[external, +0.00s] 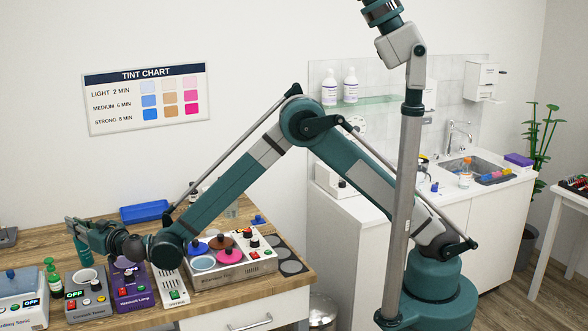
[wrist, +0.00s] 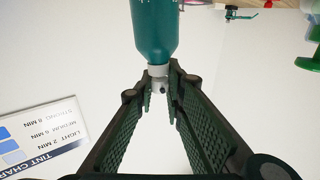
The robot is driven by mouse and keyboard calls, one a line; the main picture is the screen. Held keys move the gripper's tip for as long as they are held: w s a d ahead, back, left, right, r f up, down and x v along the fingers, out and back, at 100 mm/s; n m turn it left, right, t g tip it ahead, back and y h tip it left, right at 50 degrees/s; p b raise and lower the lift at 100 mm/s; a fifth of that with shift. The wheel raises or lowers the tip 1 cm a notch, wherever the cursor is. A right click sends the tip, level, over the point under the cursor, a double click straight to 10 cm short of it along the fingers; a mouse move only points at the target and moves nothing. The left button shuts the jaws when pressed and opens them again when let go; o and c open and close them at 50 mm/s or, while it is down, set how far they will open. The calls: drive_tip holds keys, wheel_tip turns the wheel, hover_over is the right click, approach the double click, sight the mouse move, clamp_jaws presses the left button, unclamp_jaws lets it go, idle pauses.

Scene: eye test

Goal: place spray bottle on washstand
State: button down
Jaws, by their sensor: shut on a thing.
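The teal spray bottle (wrist: 155,35) has a pale collar and is in my gripper (wrist: 159,85), whose fingers are closed at its neck in the wrist view. The upside-down wall chart there shows that this view is inverted, so the bottle hangs body down. In the external view my gripper (external: 78,230) is at the far left, over the back of the wooden bench. The washstand (external: 500,212) is a white cabinet with a sink and tap at the right, far from my gripper.
Below my gripper stand a green bottle (external: 53,277), a purple lamp unit (external: 130,290) and other devices. A blue tray (external: 145,211) lies behind.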

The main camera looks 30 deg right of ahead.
wheel_tip(320, 180, up, 9)
drive_tip(key=shift+f+p, duration=0.2)
drive_tip(key=shift+p, duration=0.55)
idle(0.5)
